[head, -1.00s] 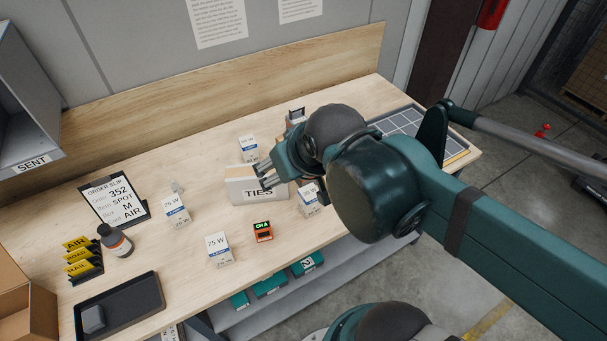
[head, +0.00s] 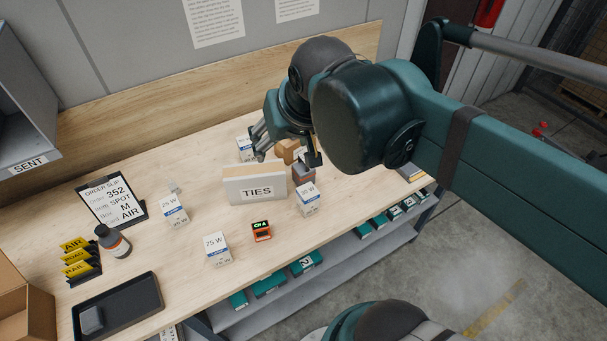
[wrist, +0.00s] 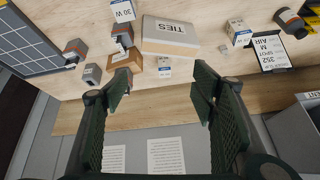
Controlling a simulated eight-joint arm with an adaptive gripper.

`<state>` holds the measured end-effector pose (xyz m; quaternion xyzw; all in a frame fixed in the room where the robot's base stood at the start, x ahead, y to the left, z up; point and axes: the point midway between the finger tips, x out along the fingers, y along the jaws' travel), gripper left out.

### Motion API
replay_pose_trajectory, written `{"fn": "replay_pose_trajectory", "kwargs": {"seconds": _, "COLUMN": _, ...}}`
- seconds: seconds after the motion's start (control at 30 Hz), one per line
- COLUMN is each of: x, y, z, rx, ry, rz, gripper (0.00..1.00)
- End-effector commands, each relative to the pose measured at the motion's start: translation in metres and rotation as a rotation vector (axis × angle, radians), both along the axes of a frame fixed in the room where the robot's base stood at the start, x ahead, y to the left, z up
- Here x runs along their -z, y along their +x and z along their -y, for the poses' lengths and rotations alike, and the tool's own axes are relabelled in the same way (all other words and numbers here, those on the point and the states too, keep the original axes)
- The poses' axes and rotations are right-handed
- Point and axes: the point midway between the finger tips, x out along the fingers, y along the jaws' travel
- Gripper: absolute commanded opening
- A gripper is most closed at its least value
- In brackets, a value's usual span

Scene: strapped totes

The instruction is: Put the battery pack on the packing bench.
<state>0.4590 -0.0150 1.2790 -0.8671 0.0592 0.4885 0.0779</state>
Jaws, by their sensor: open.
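No object in view is clearly marked as a battery pack, so I cannot tell which one it is. The packing bench (head: 150,240) is a light wood top with a wooden back board. My gripper (head: 286,151) is over the back of the bench, behind the white TIES box (head: 256,186). In the wrist view my gripper (wrist: 162,82) has its fingers wide apart with nothing held between them. A small white carton (wrist: 164,68) shows beyond the gap, and a brown box (wrist: 126,62) lies by the left finger.
Lamp cartons (head: 218,249), an orange-black device (head: 261,231), a bottle (head: 114,241) and a black tray (head: 118,306) stand on the bench. Teal boxes (head: 306,263) sit on the shelf below. The wrist view shows grey-and-red items (wrist: 75,47) and a gridded mat (wrist: 28,43).

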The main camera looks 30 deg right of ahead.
Motion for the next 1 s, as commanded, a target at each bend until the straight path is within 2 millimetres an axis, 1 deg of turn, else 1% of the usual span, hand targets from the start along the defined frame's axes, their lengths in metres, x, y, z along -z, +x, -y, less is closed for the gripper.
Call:
{"fn": "replay_pose_trajectory", "kwargs": {"seconds": 0.43, "x": -0.011, "y": 0.042, "z": 0.033, "rx": 0.344, "ry": 0.126, "rz": -0.126, "gripper": 0.57}}
{"fn": "replay_pose_trajectory", "kwargs": {"seconds": 0.73, "x": -0.012, "y": 0.072, "z": 0.059, "rx": 0.596, "ry": 0.193, "rz": -0.203, "gripper": 0.57}}
{"fn": "replay_pose_trajectory", "kwargs": {"seconds": 1.0, "x": -0.009, "y": 0.099, "z": 0.083, "rx": 0.832, "ry": 0.242, "rz": -0.262, "gripper": 0.57}}
